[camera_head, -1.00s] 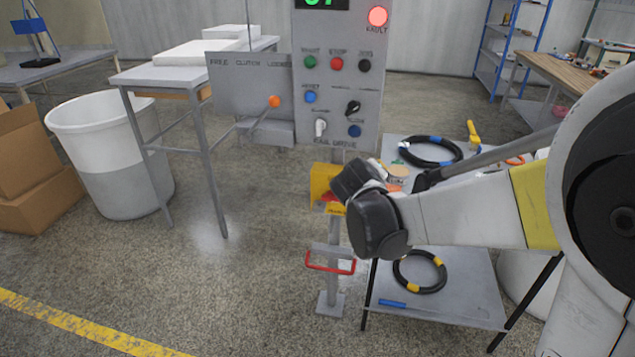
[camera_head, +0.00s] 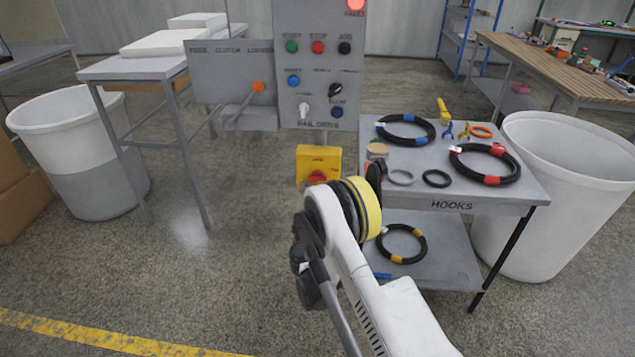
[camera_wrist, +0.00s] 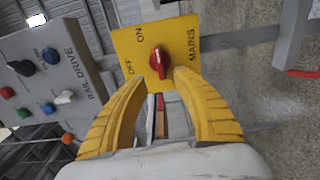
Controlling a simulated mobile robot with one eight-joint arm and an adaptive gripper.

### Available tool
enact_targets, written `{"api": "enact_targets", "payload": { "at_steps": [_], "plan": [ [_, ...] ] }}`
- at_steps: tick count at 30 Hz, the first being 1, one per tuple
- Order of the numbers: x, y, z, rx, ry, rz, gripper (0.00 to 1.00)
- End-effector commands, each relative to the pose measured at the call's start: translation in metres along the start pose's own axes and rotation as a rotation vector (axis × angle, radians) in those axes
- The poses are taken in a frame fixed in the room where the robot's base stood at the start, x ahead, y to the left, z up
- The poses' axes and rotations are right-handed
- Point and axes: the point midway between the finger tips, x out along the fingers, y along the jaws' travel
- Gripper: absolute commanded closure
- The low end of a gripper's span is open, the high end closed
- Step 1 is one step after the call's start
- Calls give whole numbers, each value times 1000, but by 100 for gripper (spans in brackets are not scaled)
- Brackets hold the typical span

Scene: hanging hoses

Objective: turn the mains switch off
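The mains switch is a yellow box (camera_head: 318,160) below the rail drive panel, with a red knob (camera_head: 316,177) on its face. In the wrist view the yellow box (camera_wrist: 150,42) fills the upper middle, marked ON, OFF and MAINS. Its red knob (camera_wrist: 158,62) has its long axis roughly up and down in that picture. My gripper (camera_wrist: 160,78) is open, its two yellow fingers spread with the tips close to the knob, one to each side. Nothing is held between them. Whether the tips touch the box is unclear. In the head view my arm is just right of the box.
The grey rail drive panel (camera_head: 318,65) with buttons and levers stands above the switch. A hook table (camera_head: 480,208) with several hoses is at right, beside a white bin (camera_head: 570,190). Another white bin (camera_head: 75,150) is at left. Floor in front is open.

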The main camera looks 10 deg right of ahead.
Motion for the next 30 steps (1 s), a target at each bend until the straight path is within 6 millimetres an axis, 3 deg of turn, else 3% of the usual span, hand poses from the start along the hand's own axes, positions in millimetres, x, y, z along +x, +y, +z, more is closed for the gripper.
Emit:
{"api": "enact_targets", "payload": {
  "at_steps": [9, 15, 27, 30],
  "plan": [
    [62, -3, 1, 2, -2, -1, 66],
    [90, -2, 1, 2, -2, -1, 66],
    [98, 0, 1, 3, -1, -2, 67],
    [98, 0, 1, 3, -1, -2, 97]
  ]
}}
